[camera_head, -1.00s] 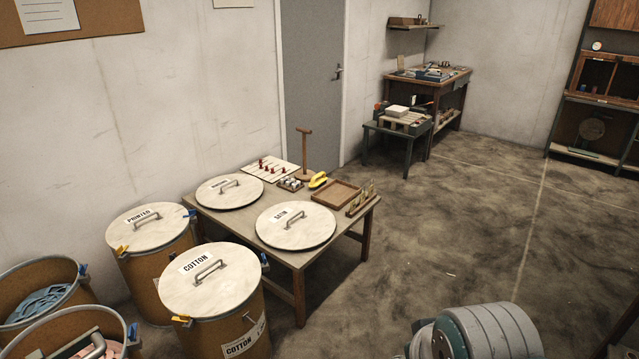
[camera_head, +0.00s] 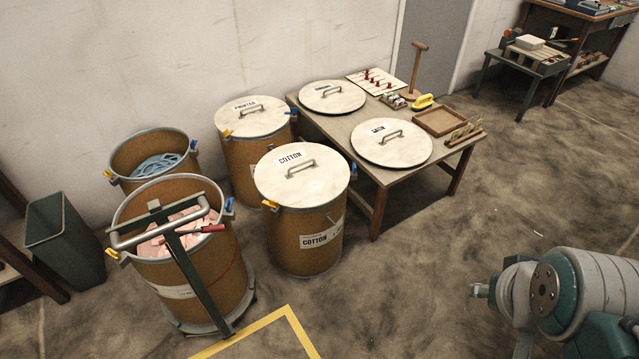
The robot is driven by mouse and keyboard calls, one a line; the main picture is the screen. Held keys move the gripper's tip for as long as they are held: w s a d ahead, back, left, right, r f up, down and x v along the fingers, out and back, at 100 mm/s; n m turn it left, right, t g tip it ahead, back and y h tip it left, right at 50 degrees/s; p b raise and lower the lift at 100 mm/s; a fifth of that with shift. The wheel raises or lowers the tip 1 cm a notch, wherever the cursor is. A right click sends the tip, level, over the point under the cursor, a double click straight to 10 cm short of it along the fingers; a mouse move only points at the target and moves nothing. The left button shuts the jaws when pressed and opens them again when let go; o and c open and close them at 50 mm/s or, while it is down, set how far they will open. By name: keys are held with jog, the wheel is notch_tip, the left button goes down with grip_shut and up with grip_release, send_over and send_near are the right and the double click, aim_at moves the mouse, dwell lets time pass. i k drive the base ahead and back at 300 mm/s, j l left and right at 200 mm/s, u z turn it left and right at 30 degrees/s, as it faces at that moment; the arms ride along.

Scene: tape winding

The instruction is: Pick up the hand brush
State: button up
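A small yellow object with a dark part (camera_head: 423,101) lies on the low wooden table (camera_head: 340,130), between a white-lidded drum top and a shallow wooden tray. It may be the hand brush, but it is too small to be sure. My arm shows at the lower right, with grey and teal links. A small grey end (camera_head: 482,290), possibly my gripper, points left over the floor, far from the table. Its fingers cannot be made out.
The table also holds two round lids (camera_head: 391,142), a wooden tray (camera_head: 440,121) and a wooden stand (camera_head: 415,70). Several fibre drums (camera_head: 304,235) stand left of it, the nearest on a dolly with a handle (camera_head: 185,265). Floor right of the table is clear.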

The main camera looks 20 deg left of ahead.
aim_at(418, 105)
jog(key=i+l+z, duration=0.15)
jog(key=i+z, duration=0.15)
jog(key=i+l+z, duration=0.1)
jog(key=i+z, duration=0.15)
jog(key=i, duration=0.25)
jog(key=i+z, duration=0.35)
jog(key=i, duration=1.1)
jog(key=i+l, duration=0.1)
jog(key=i, duration=1.1)
jog(key=i+u, duration=0.2)
jog(key=u, duration=0.2)
jog(key=i+u, duration=0.25)
jog(key=u, duration=0.15)
jog(key=i+l+u, duration=0.1)
jog(key=u, duration=0.3)
jog(key=i+u, duration=0.45)
jog(key=i+l+u, duration=0.1)
jog(key=i+u, duration=0.35)
jog(key=i, duration=0.1)
